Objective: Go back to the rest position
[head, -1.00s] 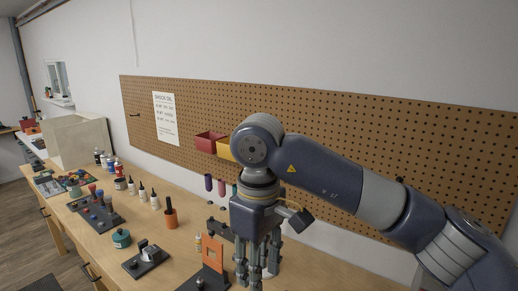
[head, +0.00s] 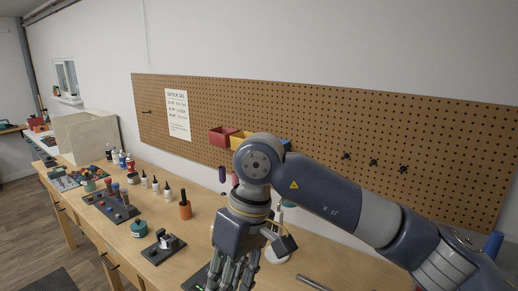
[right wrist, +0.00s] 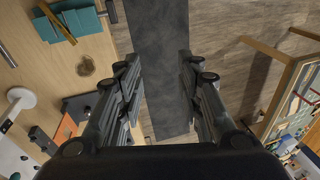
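My right arm reaches in from the right side of the head view, and its gripper (head: 234,268) hangs fingers down in front of the wooden bench (head: 330,262). In the right wrist view the two fingers of this gripper (right wrist: 160,85) stand wide apart with nothing between them. Beyond them lie the wood floor (right wrist: 222,60) and a dark mat strip (right wrist: 160,50). The fingertips are partly cut off at the bottom of the head view. My left gripper is in neither view.
The bench holds an orange cup (head: 185,210), small bottles (head: 155,187), a teal jar (head: 138,228), a dark stand (head: 163,248) and a beige box (head: 88,136). Red (head: 221,136) and yellow bins hang on the pegboard (head: 330,130).

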